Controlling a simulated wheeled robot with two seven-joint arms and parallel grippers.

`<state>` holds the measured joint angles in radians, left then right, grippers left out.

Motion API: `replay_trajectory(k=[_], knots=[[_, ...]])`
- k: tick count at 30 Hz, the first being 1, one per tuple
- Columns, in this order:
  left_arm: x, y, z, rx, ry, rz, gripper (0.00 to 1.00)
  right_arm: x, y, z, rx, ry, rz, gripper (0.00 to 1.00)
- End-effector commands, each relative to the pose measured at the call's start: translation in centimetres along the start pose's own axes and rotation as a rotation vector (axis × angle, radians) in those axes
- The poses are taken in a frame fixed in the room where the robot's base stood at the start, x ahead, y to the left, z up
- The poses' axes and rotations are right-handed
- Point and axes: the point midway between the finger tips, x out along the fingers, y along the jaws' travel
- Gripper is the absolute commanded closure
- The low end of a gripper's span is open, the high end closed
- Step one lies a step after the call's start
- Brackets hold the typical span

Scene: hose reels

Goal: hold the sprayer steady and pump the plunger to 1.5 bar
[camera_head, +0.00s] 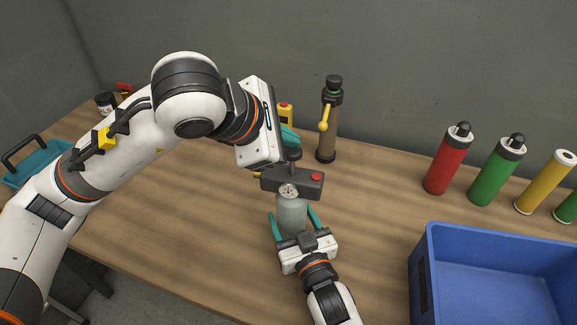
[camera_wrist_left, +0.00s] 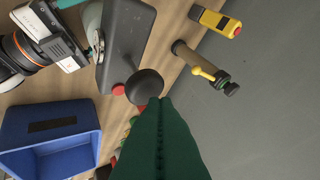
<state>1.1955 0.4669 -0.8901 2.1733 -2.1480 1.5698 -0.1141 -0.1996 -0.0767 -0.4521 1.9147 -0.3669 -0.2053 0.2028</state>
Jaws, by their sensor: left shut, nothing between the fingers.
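The sprayer (camera_head: 292,212) stands on the table, with a pale bottle, a dark head with a red button, and a small round gauge (camera_head: 288,191) too small to read. Its black plunger knob (camera_head: 293,153) sits on top, and it also shows in the left wrist view (camera_wrist_left: 145,87). My left gripper (camera_head: 290,138) is shut and empty, its teal fingertips right at the knob; whether they touch it I cannot tell. They also show together in the left wrist view (camera_wrist_left: 158,102). My right gripper (camera_head: 293,218) has its teal fingers on both sides of the bottle, apparently closed on it.
A brown cylinder with a yellow handle (camera_head: 327,130) and a yellow device with a red top (camera_head: 286,113) stand behind. A blue crate (camera_head: 420,262) is at front right, near red (camera_head: 446,165), green (camera_head: 493,172) and yellow (camera_head: 543,185) bottles. A teal tray (camera_head: 38,168) is at left.

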Motion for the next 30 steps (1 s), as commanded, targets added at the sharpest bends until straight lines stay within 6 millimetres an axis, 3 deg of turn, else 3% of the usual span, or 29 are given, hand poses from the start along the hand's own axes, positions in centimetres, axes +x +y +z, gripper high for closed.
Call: replay_trajectory(k=[2,14,24,30], knots=[[0.0,0.0,0.0,0.000,0.000,0.000,1.00,0.0,0.0,0.1,0.001,-0.002,0.001,0.19],[0.0,0.0,0.0,0.000,0.000,0.000,1.00,-0.9,0.1,0.2,0.002,-0.005,0.002,0.19],[0.0,0.0,0.0,0.000,0.000,0.000,1.00,-7.8,0.1,0.0,0.003,-0.001,0.001,0.19],[0.0,0.0,0.0,0.000,0.000,0.000,1.00,-10.8,0.0,0.0,0.003,-0.002,0.001,0.19]])
